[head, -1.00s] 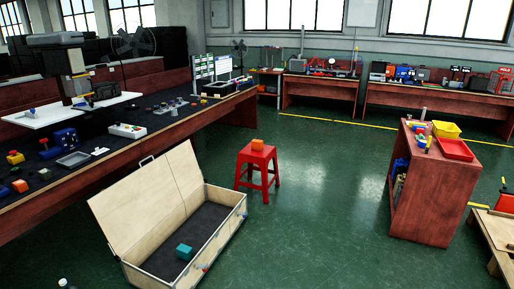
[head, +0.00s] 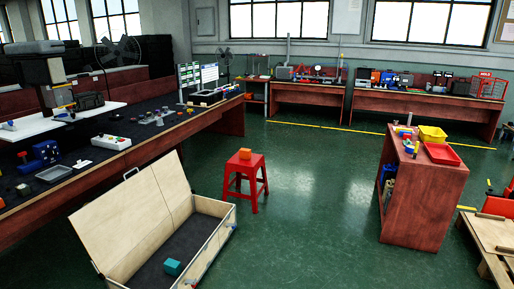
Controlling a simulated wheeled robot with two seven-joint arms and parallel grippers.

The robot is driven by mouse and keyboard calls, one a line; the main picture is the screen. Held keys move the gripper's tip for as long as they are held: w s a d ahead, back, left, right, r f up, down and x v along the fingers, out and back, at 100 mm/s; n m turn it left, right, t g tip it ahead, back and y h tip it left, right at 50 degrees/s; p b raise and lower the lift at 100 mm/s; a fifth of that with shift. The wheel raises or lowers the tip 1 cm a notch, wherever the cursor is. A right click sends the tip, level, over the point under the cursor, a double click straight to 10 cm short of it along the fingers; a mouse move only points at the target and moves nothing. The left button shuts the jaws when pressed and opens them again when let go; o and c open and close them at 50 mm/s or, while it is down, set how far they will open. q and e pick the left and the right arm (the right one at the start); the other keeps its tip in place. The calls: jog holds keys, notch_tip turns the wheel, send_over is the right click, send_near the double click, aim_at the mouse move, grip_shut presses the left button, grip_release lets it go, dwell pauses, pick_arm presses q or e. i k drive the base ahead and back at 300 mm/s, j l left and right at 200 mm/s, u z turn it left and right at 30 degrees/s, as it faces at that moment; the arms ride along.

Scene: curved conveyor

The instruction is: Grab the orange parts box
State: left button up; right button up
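A small orange box (head: 245,154) sits on top of a red stool (head: 246,180) near the middle of the head view. The stool stands on the green floor, just behind and right of an open wooden chest. Neither of my grippers shows in this view.
The open wooden chest (head: 226,226) holds a teal box (head: 172,267). A long workbench (head: 150,150) with tools runs along the left. A red-brown cabinet (head: 428,205) with yellow and red trays stands at the right, near a wooden pallet (head: 490,250). The floor between stool and cabinet is clear.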

aim_at(245, 153)
jog(key=i, duration=3.75)
jog(key=i+z, duration=0.15)
jog(key=i, duration=0.4)
jog(key=i+j+z, duration=0.15)
jog(key=i, duration=0.4)
